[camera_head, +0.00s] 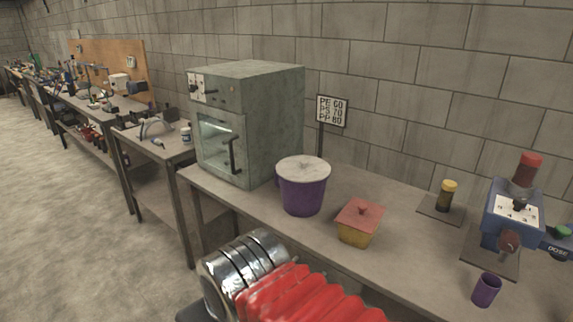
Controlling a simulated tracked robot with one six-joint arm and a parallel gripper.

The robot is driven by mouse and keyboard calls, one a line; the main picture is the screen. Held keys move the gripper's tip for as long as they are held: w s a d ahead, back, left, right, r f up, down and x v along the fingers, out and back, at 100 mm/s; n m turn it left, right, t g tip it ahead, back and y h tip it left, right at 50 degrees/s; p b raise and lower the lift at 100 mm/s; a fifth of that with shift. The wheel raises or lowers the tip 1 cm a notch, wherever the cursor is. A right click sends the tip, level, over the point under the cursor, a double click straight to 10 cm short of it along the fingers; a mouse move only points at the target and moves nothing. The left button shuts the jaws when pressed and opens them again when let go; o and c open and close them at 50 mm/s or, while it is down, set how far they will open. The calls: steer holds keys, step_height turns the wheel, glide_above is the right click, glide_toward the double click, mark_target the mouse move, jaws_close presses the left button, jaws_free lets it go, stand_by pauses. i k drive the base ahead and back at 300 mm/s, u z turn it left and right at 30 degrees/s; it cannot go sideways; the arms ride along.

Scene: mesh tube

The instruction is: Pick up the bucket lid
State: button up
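The bucket (302,197) is purple and stands upright on the workbench, to the right of the grey-green oven. The bucket lid (303,168) is pale grey and round, with a small knob on top, and it sits on the bucket's rim. My gripper is not in view. Part of my arm, with silver rings and red bellows, shows at the bottom centre, in front of the bench and below the bucket.
The oven (250,85) stands close on the bucket's left. A yellow box with a red lid (360,222) is at its right. A sign (331,111) stands behind. A yellow-capped jar (447,195), purple cup (486,290) and blue device (513,215) are farther right.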

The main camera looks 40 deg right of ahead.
mark_target(300, 170)
steer(key=z, duration=0.15)
steer(key=i, duration=0.75)
steer(key=z, duration=0.45)
steer(key=i, duration=0.7)
steer(key=z, duration=0.35)
